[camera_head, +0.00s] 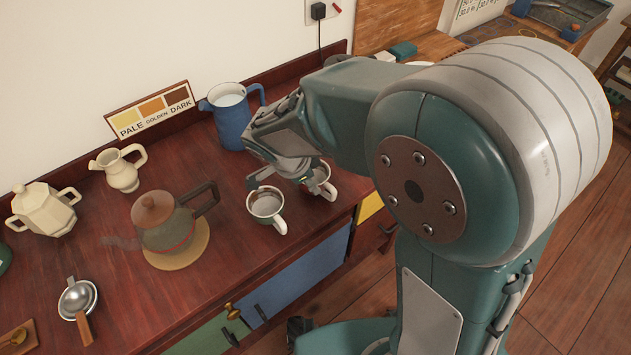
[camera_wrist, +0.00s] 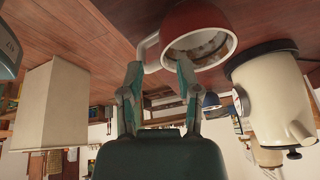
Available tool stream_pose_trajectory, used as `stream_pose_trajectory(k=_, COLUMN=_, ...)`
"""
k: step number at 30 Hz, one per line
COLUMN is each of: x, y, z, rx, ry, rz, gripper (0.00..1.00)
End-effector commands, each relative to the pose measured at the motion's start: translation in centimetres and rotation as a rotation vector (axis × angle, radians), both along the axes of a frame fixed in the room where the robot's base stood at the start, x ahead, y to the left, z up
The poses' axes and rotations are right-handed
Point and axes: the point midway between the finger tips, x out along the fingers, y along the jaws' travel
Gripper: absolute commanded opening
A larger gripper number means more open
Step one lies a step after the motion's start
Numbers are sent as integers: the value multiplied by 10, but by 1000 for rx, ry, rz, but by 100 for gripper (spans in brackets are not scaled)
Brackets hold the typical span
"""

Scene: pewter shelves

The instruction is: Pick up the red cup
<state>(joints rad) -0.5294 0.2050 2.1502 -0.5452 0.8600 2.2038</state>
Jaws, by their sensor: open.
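A red cup (camera_wrist: 200,22) with a pale rim and white handle shows upside down at the top of the wrist view. My gripper (camera_wrist: 159,64) is open and empty, its two fingers apart below the handle in the picture. The right fingertip overlaps the cup's rim; I cannot tell whether it touches. In the head view my gripper (camera_head: 285,178) is over the counter's front part. A pale-rimmed cup (camera_head: 268,206) stands just below it, and another cup (camera_head: 326,185) is partly hidden behind the fingers.
A blue pitcher (camera_head: 231,121) stands behind my gripper on the dark red counter (camera_head: 110,215). Coloured drawers (camera_head: 300,275) form the counter's front.

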Motion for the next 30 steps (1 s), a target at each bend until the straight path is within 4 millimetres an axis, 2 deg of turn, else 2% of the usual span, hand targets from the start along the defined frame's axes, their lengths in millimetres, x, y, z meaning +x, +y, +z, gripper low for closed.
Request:
stream_pose_trajectory(k=9, x=13, y=-10, z=-42, rx=-4, ry=3, rz=0, gripper=44)
stream_pose_trajectory(k=18, x=15, y=-12, z=-47, rx=-1, ry=1, rz=0, gripper=44)
stream_pose_trajectory(k=19, x=15, y=-12, z=-47, rx=-1, ry=1, rz=0, gripper=35)
stream_pose_trajectory(k=20, x=15, y=-12, z=-47, rx=-1, ry=0, rz=1, gripper=22)
stream_pose_trajectory(k=21, x=15, y=-13, z=-47, rx=-1, ry=0, rz=1, gripper=4)
stream_pose_trajectory(k=22, x=15, y=-13, z=-47, rx=0, ry=1, rz=1, gripper=0)
stream_pose_trajectory(k=30, x=15, y=-12, z=-47, rx=-1, ry=0, rz=1, gripper=0)
